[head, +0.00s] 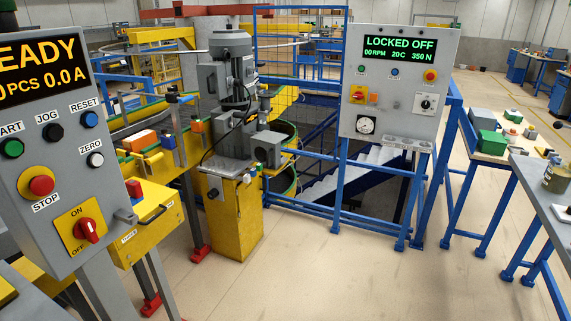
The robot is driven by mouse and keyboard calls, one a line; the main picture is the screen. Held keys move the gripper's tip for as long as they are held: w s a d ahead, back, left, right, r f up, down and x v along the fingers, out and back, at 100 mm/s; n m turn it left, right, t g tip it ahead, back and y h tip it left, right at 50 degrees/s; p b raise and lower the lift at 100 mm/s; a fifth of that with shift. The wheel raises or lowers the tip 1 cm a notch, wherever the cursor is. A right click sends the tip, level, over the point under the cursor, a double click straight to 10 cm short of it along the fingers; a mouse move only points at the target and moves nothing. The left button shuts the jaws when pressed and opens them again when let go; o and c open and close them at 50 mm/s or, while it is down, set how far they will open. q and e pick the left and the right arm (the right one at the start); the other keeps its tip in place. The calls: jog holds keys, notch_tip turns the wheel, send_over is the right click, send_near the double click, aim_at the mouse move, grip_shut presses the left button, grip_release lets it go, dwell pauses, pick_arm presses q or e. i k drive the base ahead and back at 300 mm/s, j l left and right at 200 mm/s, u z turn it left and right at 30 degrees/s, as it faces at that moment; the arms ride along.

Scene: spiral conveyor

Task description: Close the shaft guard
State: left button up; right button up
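A grey motor (231,58) stands upright on a grey machine housing (228,125), on top of a yellow pedestal (235,222) in the middle of the head view. A grey block-shaped unit (266,149) sits at the right of this housing. I cannot pick out the shaft guard for certain at this size, nor tell whether it is open or shut. The grey panel (400,85) at the right reads LOCKED OFF, 00 RPM, 20 C, 350 N. Neither of my grippers is in view.
A large grey control panel (62,225) fills the near left, with a yellow box (150,235) beside it. Blue railings (300,207) and stairs (340,180) lie behind the pedestal. A workbench (485,146) with parts stands right. The front floor is open.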

aim_at(265, 145)
jog(key=i+u, duration=0.1)
jog(key=i, duration=0.4)
jog(key=i+u, duration=0.1)
jog(key=i, duration=0.4)
jog(key=i+l+u, duration=0.15)
jog(key=i, duration=0.35)
jog(key=i+l+u, duration=0.1)
jog(key=i, duration=0.4)
jog(key=i+l+u, duration=0.1)
jog(key=i+l, duration=0.15)
jog(key=i, duration=0.25)
jog(key=i+l+u, duration=0.1)
jog(key=i, duration=0.4)
jog(key=l+u, duration=0.15)
jog(key=u, duration=0.65)
jog(key=i, duration=0.05)
